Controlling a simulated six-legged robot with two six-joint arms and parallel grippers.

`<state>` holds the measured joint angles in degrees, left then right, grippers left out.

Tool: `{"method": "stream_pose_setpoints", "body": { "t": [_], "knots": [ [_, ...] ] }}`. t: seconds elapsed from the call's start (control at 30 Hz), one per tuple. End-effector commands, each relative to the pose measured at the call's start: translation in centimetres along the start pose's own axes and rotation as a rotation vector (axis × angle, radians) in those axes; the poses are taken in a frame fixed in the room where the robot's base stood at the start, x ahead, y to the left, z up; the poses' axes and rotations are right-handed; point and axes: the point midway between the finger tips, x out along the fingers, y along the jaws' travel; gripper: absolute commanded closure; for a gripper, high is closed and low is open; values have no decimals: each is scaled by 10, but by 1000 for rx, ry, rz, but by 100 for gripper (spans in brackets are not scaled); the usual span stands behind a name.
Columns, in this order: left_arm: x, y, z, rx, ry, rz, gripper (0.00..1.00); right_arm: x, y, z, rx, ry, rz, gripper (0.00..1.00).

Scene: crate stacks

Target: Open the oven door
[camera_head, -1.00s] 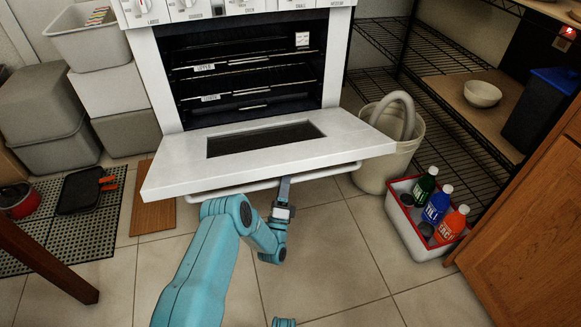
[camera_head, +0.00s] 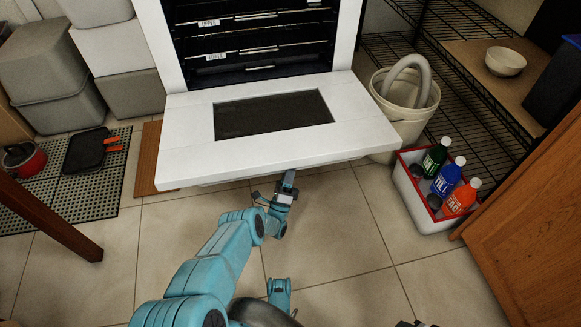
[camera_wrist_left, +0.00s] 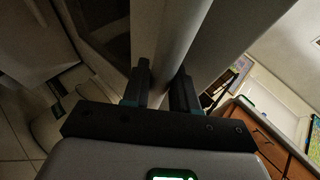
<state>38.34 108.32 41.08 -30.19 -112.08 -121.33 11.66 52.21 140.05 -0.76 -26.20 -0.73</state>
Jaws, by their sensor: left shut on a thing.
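The white oven door (camera_head: 362,125) is swung down and open, its dark window (camera_head: 272,114) facing up. It lies close to flat in front of the oven cavity (camera_head: 250,40). My left gripper (camera_head: 287,182) is at the door's front edge, just under it. In the left wrist view my left gripper (camera_wrist_left: 160,90) is shut on the pale door handle (camera_wrist_left: 176,35), which runs between its two fingers. The door hides most of the handle in the head view.
A red-rimmed crate with bottles (camera_head: 408,190) and a bucket (camera_head: 408,118) stand right of the door. A wooden cabinet (camera_head: 525,220) is at far right. Grey bins (camera_head: 45,60) and a black mat (camera_head: 95,200) are at left. Tiled floor (camera_head: 335,240) in front is clear.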

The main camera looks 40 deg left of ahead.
Motion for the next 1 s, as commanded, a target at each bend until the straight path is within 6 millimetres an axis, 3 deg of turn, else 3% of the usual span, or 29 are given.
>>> {"method": "stream_pose_setpoints", "body": {
  "t": [0.03,0.37,0.4,0.43,0.87,1.0],
  "knots": [
    [5,4,8,17,-14,2,100,0,0,0,0,1,0,57],
    [5,4,8,18,-14,1,100,0,0,0,0,2,0,57],
    [6,4,8,18,-15,1,62,0,0,0,0,2,0,57],
    [6,4,7,17,-14,1,53,0,0,0,0,1,0,57],
    [3,2,2,8,-8,-1,52,0,0,0,0,1,0,57],
    [-8,2,2,8,-7,1,52,0,0,0,0,0,0,57]
  ]
}}
